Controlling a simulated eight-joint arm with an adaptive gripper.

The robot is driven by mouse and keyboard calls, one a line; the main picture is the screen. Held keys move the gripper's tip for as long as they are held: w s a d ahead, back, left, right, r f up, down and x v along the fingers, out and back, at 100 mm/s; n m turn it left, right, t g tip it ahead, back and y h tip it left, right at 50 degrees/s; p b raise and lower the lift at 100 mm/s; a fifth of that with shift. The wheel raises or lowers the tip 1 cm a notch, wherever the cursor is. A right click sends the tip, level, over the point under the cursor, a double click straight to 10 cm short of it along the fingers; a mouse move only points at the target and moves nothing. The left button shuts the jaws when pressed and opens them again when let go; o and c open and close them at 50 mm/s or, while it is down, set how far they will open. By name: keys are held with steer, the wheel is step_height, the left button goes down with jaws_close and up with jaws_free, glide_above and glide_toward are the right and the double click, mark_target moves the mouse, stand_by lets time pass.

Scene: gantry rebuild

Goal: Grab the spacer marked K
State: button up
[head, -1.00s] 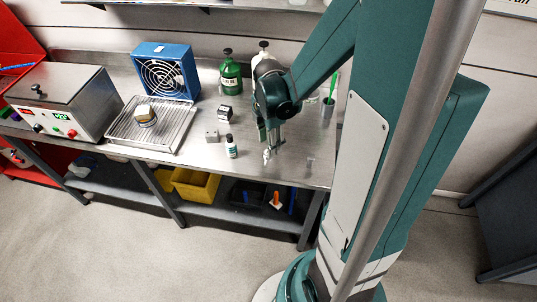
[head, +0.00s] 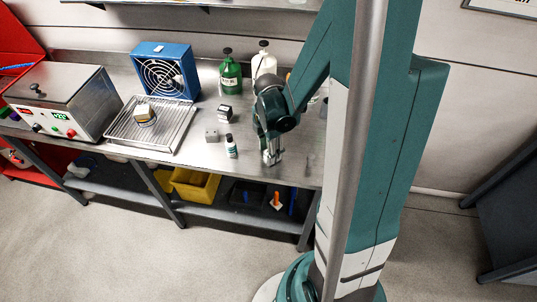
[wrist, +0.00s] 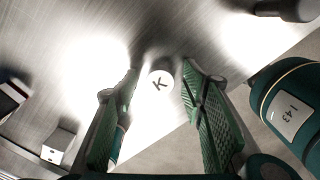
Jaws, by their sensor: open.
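The spacer marked K (wrist: 161,84) shows in the wrist view as a round white top with a dark K. It stands on the steel bench (head: 190,150), near the bench's front edge. My gripper (wrist: 159,73) is open, with a green ribbed finger on each side of the spacer. A gap shows between the spacer and each finger; I cannot tell how far above the bench the fingertips are. In the head view my gripper (head: 271,157) is low over the right part of the bench and hides the spacer.
A small bottle (head: 231,147), a grey block (head: 211,135) and a black-and-white piece (head: 224,113) stand to the left. Behind are a green bottle (head: 230,79) and a white bottle (head: 264,62). A wire rack (head: 170,130) and blue fan (head: 165,70) stand further left.

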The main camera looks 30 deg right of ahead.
stand_by(0.4)
steer(key=c, duration=1)
steer(key=shift+r, duration=0.15)
steer(key=shift+r+p, duration=0.7)
steer(key=shift+r, duration=4.15)
